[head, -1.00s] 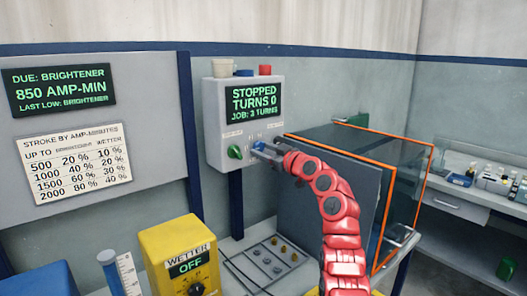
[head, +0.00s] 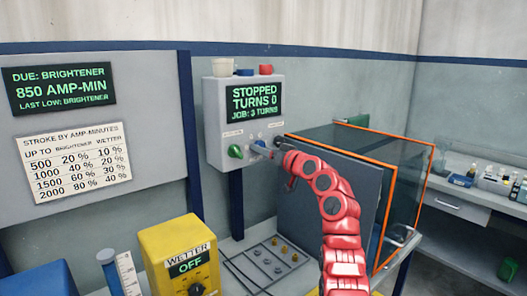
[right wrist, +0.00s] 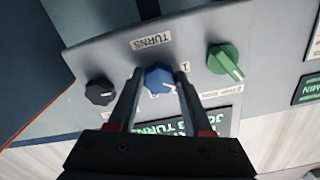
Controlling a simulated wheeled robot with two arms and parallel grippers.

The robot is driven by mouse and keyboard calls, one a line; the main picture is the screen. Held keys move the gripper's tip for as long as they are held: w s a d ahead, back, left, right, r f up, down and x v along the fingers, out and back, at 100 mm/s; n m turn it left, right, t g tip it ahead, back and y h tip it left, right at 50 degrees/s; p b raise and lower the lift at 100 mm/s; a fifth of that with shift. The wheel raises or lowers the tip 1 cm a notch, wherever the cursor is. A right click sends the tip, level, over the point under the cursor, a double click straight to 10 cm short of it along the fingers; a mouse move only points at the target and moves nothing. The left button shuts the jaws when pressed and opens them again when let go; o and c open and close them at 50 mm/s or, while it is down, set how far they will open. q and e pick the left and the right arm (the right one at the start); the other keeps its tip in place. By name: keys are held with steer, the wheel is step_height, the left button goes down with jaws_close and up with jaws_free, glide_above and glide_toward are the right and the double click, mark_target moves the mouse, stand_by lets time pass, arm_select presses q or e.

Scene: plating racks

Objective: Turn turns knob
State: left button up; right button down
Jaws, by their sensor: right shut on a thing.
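The turns knob is the blue knob (right wrist: 159,77) under the "TURNS" label in the right wrist view, set between a black knob and a green knob. It is partly hidden by my gripper at the control box (head: 214,122) in the head view. My right gripper (right wrist: 158,80) is shut on the blue knob, one finger on each side of it. In the head view the right gripper (head: 268,150) reaches the box's lower front from the right. The screen (head: 254,103) reads "STOPPED, TURNS 0, JOB: 3 TURNS". My left gripper is out of view.
A green knob (right wrist: 225,62) and a black knob (right wrist: 99,91) sit close on either side. An orange-edged glass tank (head: 405,185) stands right of the box. A yellow "WETTER" unit (head: 170,243) stands in front.

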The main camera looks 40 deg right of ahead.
steer(key=shift+a+r+m+p, duration=0.1)
steer(key=shift+r+m+p, duration=0.05)
steer(key=shift+m+p, duration=7.1)
steer(key=m+b, duration=0.2)
steer(key=shift+m, duration=0.35)
steer(key=shift+c, duration=1.6)
jaws_free()
steer(key=shift+b, duration=0.3)
steer(key=s+d+b, duration=0.1)
steer(key=s+b, duration=0.2)
steer(key=s, duration=1.4)
steer(key=shift+s+d+b, duration=0.2)
steer(key=shift+b, duration=0.1)
